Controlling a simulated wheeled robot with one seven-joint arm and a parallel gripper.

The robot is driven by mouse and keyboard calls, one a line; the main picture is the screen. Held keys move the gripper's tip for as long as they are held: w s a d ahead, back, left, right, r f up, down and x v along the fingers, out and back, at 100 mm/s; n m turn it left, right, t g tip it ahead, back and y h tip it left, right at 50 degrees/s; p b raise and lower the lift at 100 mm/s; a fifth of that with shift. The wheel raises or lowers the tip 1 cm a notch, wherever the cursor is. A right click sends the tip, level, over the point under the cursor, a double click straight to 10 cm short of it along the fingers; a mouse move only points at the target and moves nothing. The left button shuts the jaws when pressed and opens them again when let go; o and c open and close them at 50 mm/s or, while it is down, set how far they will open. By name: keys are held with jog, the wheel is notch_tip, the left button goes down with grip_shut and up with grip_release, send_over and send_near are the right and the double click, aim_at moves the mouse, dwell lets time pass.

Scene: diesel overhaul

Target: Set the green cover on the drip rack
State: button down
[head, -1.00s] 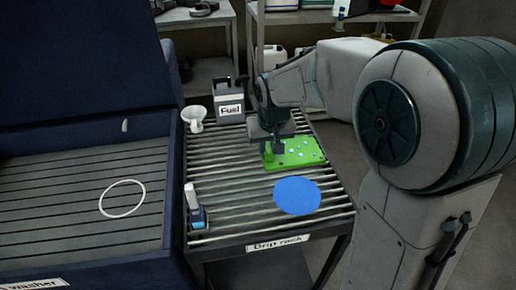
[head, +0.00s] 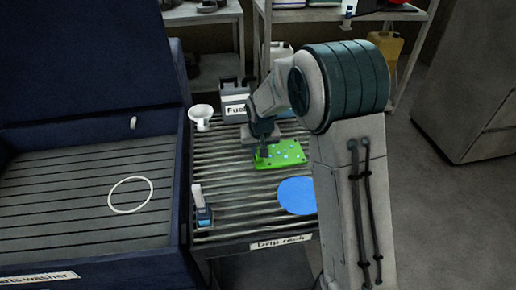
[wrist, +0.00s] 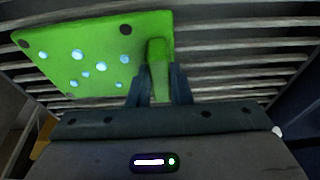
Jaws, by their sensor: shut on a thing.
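The green cover (head: 284,154) is a flat bright green plate with several pale blue spots and a few dark holes. It lies at or just above the slats of the drip rack (head: 235,178), towards the back; I cannot tell whether it touches them. My gripper (head: 263,152) is over its left edge. In the wrist view, my gripper (wrist: 160,85) is shut on an upright green tab of the cover (wrist: 95,55), with the rack slats (wrist: 225,57) beyond. The fingertips are partly hidden in the head view.
A blue disc (head: 297,196) lies on the rack's front right, partly behind my arm. A white funnel (head: 201,115) and the Fuel can (head: 235,108) stand at the back. A blue washer with a white ring (head: 130,179) is left.

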jog(key=shift+f, duration=0.2)
jog(key=shift+f, duration=0.2)
jog(key=c, duration=1.3)
grip_release()
jog(key=shift+r, duration=0.1)
jog(key=a+b+v, duration=0.1)
jog(key=v, duration=1)
jog(key=s+d+r+m, duration=0.1)
jog(key=s+d+r, duration=0.4)
jog(key=s+d, duration=0.65)
jog(key=shift+m+h, duration=0.3)
jog(key=shift+m, duration=0.4)
jog(key=s+d, duration=0.1)
jog(key=s, duration=0.4)
jog(key=s+d+f, duration=0.1)
jog(key=s+d, duration=0.1)
jog(key=s, duration=0.3)
jog(key=s+d, duration=0.2)
jog(key=s, duration=0.3)
jog(key=shift+d+f, duration=0.2)
jog(key=shift+d, duration=0.05)
